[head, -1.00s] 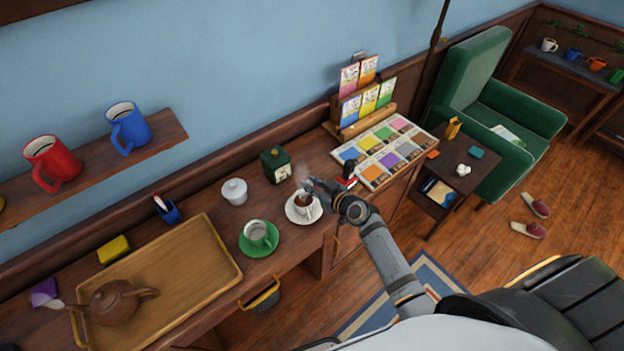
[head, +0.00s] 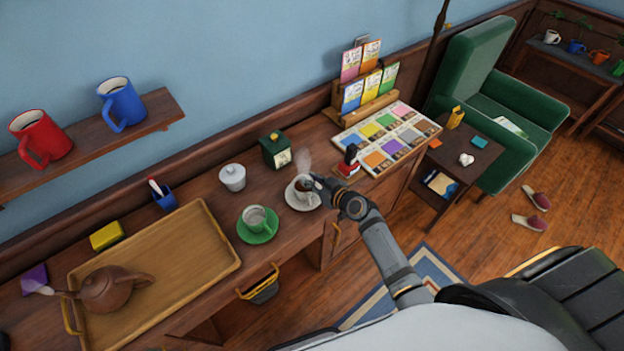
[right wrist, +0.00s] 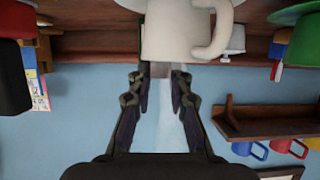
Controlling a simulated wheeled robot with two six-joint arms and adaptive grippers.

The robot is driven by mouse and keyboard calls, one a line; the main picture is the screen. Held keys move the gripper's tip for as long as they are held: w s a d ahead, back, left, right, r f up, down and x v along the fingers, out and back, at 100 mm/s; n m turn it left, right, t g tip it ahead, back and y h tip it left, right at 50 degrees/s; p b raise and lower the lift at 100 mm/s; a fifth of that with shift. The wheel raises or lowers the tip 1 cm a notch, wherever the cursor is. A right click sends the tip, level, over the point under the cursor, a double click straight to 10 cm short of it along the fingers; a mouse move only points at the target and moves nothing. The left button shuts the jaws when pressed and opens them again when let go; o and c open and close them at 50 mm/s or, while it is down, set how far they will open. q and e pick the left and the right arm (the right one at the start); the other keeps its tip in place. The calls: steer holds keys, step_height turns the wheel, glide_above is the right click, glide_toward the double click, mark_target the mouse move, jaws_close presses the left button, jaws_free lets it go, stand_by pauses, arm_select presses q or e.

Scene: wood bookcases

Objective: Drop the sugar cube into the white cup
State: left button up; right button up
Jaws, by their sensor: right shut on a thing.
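The white cup (head: 302,185) holds a dark drink and stands on a white saucer (head: 291,198), with faint steam above it. My right gripper (head: 317,181) is at the cup's right side near its rim and covers part of it. In the right wrist view the white cup (right wrist: 176,32) is upside down, just beyond the fingertips. The right gripper (right wrist: 158,78) is shut on a small pale block between its fingertips, which looks like the sugar cube (right wrist: 160,70). The cube is too small to make out in the head view. My left gripper is not in view.
A green cup (head: 254,217) on a green saucer stands to the left. A lidded white pot (head: 232,177) and a dark green box (head: 275,150) are behind. A small red-and-black object (head: 349,160) and the packet tray (head: 428,139) are to the right.

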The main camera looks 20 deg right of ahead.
steer(key=o, duration=0.8)
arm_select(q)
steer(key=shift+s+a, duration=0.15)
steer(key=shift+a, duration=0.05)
arm_select(e)
steer(key=shift+o, duration=0.2)
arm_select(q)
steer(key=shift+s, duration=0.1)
arm_select(e)
steer(key=v, duration=1.2)
